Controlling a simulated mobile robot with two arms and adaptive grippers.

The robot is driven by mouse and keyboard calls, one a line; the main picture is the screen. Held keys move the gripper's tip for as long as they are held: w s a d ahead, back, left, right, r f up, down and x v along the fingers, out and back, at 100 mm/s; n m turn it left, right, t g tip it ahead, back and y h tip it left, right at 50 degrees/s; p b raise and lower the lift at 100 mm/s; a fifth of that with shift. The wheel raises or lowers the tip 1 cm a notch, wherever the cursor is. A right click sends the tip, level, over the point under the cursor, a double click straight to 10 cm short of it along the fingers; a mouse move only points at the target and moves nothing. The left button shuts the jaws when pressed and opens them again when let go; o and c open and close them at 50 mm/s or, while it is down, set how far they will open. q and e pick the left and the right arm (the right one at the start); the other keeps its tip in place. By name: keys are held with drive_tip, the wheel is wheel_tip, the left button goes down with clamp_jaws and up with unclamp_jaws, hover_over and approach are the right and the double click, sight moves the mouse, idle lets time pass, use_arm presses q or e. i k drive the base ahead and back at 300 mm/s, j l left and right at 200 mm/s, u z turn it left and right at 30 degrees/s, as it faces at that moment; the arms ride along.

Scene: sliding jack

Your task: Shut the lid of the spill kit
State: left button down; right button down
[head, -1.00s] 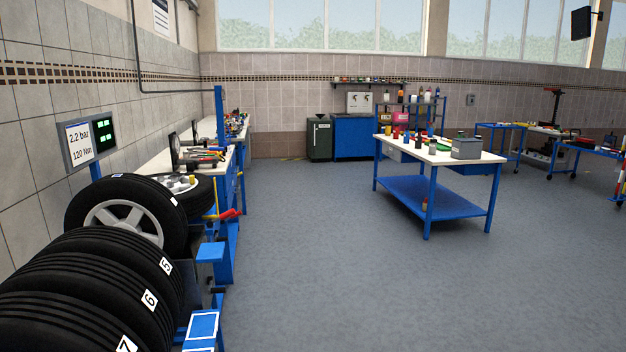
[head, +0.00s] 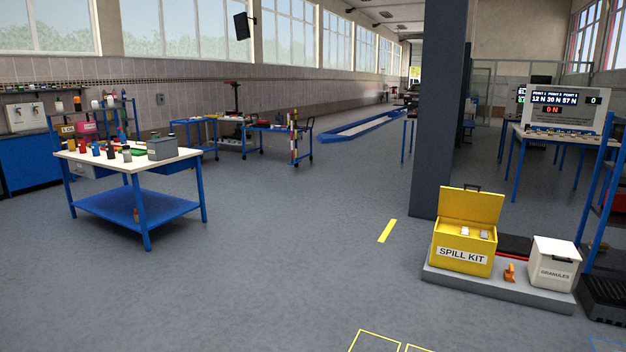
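The spill kit (head: 462,261) is a yellow box with a "SPILL KIT" label on its front, at the right of the head view. Its yellow lid (head: 470,204) stands open, raised upright at the back, with a dark handle on its top edge. A few pale items show inside the box. The kit stands on a low grey platform (head: 505,290) on the floor, some way off. Neither of my grippers is in view.
A white granules box (head: 554,264) and a small orange thing (head: 509,272) share the platform. A dark pillar (head: 440,120) rises behind the kit. A blue-legged table (head: 135,180) stands at left. Open floor lies between, with yellow floor marks (head: 387,231).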

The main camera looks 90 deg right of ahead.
sight(477, 206)
drive_tip(key=z, duration=3.5)
drive_tip(key=i+z, duration=0.1)
drive_tip(key=z, duration=0.15)
drive_tip(key=i+u, duration=0.35)
drive_tip(key=i, duration=1.05)
drive_tip(key=i+l, duration=0.1)
drive_tip(key=i, duration=1.5)
drive_tip(key=i+u, duration=0.5)
drive_tip(key=i, duration=1.15)
drive_tip(key=i+z, duration=0.5)
drive_tip(key=i+j+z, duration=0.25)
drive_tip(key=z, duration=0.2)
drive_tip(key=i+j+z, duration=0.35)
drive_tip(key=z, duration=0.15)
